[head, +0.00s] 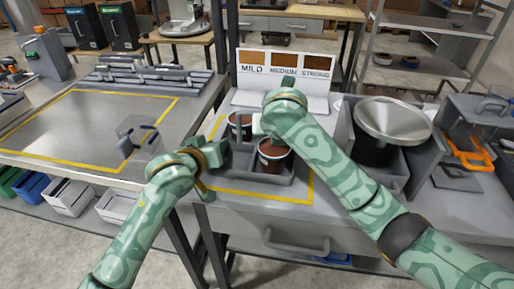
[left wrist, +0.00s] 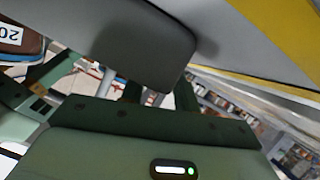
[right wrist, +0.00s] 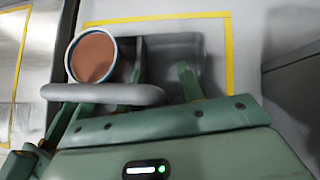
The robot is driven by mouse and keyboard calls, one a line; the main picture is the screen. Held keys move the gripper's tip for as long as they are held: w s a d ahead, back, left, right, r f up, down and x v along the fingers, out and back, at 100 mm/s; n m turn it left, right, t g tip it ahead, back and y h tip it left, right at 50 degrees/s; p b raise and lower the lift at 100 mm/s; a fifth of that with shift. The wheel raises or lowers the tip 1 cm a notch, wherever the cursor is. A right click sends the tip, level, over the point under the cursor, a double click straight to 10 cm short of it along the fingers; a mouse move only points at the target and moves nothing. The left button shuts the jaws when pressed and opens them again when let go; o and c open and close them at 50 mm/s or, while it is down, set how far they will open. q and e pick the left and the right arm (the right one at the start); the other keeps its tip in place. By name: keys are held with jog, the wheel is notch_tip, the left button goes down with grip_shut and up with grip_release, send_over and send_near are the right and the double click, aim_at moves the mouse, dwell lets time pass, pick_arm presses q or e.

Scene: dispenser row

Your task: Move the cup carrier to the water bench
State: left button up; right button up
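The cup carrier (head: 245,173) is a grey tray with upright dividers. It stands inside a yellow outline on the bench, and it also shows in the right wrist view (right wrist: 215,60). It holds a cup (head: 272,158) with brown contents and a second cup (head: 238,124) behind it. My left gripper (head: 212,165) is at the carrier's left side; a grey part hides its fingertips in the left wrist view, so contact is unclear. My right gripper (right wrist: 128,95) is over the carrier, fingers wide apart, with a grey handle bar (right wrist: 100,94) between or beside them.
A hopper (head: 393,120) is close on the right. A clear box-like object (head: 135,135) shows near the left bench's edge.

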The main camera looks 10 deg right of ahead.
pick_arm(q)
grip_shut()
pick_arm(e)
grip_shut()
jog(key=shift+r, duration=0.1)
